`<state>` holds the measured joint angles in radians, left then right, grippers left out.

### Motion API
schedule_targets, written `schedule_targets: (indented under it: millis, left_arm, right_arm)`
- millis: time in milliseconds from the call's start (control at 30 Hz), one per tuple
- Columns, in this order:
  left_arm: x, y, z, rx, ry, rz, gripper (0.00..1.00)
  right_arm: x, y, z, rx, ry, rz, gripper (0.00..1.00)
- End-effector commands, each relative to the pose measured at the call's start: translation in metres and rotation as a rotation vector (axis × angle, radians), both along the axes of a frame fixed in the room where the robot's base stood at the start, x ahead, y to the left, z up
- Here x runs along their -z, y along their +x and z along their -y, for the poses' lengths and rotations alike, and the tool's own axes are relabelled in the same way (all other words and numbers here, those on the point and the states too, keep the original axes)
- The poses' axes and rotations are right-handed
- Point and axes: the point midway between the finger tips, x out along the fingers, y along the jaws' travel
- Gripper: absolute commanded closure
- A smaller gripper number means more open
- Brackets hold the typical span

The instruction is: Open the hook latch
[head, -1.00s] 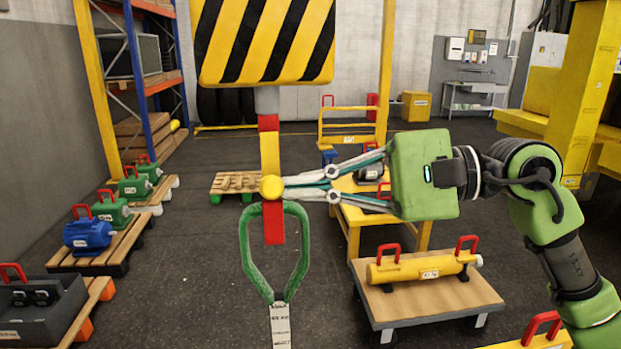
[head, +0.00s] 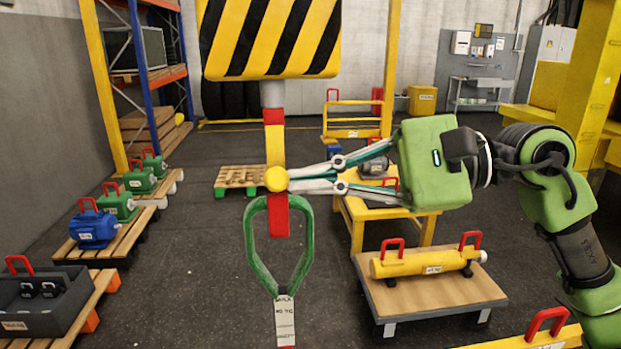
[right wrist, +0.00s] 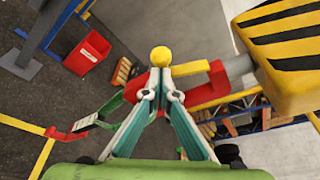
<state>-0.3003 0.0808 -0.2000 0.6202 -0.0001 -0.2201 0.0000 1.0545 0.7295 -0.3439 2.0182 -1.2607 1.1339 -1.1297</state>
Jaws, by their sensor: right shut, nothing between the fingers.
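A red hook (head: 279,219) hangs under a yellow-and-black striped block (head: 270,38), seen edge-on in the head view. Its yellow latch bar (head: 274,146) is upright there, with a round yellow knob (head: 276,179) at its lower end. In the right wrist view the knob (right wrist: 161,56) is just beyond my fingertips, and the latch bar (right wrist: 190,68) runs to the red hook (right wrist: 217,86). My right gripper (head: 290,181) is shut and empty, its tips at the knob's right side; contact is unclear. A green sling (head: 249,240) with a white label hangs from the hook. My left gripper is out of view.
A cart (head: 437,302) with a yellow cylinder (head: 428,262) stands low at the right. Pallets with a blue motor (head: 93,228), green motors and a grey bin (head: 45,307) line the left. A yellow frame (head: 393,70) stands behind. Open dark floor (head: 190,280) lies around the sling.

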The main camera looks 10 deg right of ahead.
Motion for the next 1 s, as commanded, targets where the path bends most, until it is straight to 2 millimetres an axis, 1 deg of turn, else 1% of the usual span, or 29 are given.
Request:
schedule_targets:
  millis: [167, 333, 600, 900, 1000]
  left_arm:
    - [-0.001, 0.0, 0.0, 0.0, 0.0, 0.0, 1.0]
    - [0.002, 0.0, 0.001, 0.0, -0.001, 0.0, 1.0]
    - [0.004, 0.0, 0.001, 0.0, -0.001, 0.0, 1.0]
    - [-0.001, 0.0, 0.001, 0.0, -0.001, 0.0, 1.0]
    - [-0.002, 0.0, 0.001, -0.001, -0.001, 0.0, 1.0]
  right_arm:
    - [-0.006, -0.006, 0.0, -0.001, -0.001, -0.1, 1.0]
    - [-0.013, -0.013, 0.0, 0.0, 0.0, -0.252, 1.0]
    - [-0.027, -0.024, 0.0, -0.001, 0.001, -0.249, 1.0]
    - [-0.047, -0.03, 0.0, -0.002, 0.001, -0.522, 1.0]
    - [-0.053, -0.031, 0.0, -0.002, 0.001, -0.515, 1.0]
